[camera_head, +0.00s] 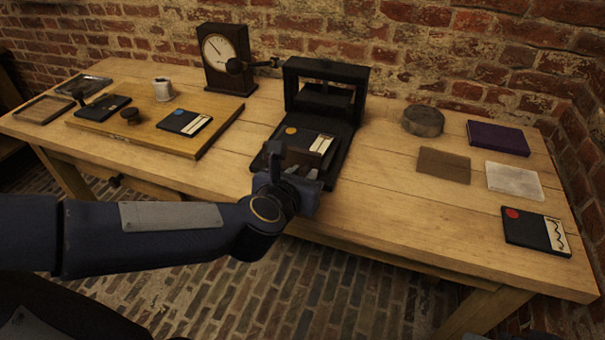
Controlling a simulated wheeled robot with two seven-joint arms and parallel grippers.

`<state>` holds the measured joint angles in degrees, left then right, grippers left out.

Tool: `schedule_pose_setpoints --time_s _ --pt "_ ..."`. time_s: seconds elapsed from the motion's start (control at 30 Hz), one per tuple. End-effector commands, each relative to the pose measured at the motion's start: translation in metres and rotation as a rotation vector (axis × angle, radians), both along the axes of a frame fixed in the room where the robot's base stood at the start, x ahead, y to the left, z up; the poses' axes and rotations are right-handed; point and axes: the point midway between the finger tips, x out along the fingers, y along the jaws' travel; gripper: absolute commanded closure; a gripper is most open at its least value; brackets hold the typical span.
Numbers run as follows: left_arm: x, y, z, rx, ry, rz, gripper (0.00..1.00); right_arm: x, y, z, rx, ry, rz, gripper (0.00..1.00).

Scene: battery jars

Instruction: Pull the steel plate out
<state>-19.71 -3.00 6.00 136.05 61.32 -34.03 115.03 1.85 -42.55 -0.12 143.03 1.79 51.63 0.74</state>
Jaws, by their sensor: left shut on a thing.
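A black press-like frame (326,72) stands mid-table, with a flat bed reaching toward the front edge. On the bed lies a dark piece with an orange dot and a pale striped label (322,145). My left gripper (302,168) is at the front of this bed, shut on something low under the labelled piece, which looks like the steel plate. The fingers and wrist hide most of it, so its outline cannot be made out.
A wooden board (200,138) at left holds a blue-dotted card (185,122) and a white cup (162,89). A dial instrument (226,58) stands behind it. At right are a round grey tin (423,120), a purple block (497,138), flat pads and a red-dotted card (535,231).

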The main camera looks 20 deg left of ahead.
Motion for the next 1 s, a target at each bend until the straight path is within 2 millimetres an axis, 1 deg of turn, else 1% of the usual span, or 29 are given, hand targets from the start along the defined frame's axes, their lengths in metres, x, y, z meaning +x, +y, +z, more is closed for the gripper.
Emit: schedule_pose_setpoints --time_s 0.07,0.1,0.23,0.47,0.57,0.67,0.9,1.0 --pt "-0.003 -0.001 -0.003 0.001 0.007 -0.004 1.0 0.0 0.0 0.0 0.0 0.0 0.0 0.56" --pt "-0.003 -0.001 -0.003 0.001 0.007 -0.004 0.73 0.0 0.0 0.0 0.0 0.0 0.0 0.56" --pt "-0.002 -0.001 -0.002 0.001 0.006 -0.004 0.56 0.0 0.0 0.0 0.0 0.0 0.0 0.56" --pt "-0.001 -0.001 -0.002 0.0 0.004 -0.003 0.56 0.0 0.0 0.0 0.0 0.0 0.0 0.56" --pt "-0.004 -0.001 0.001 -0.001 0.003 -0.003 0.56 0.0 0.0 0.002 0.0 0.0 0.0 0.56" --pt "-0.015 0.0 0.008 -0.002 0.001 -0.003 0.56 0.0 0.0 0.008 0.0 0.0 0.0 0.56" --pt "-0.054 0.002 0.024 -0.001 0.001 -0.003 0.56 0.0 0.0 0.027 0.0 0.0 0.0 0.56" --pt "-0.065 0.001 0.028 -0.001 0.002 -0.004 0.56 0.0 0.0 0.032 0.0 0.0 0.0 0.56"
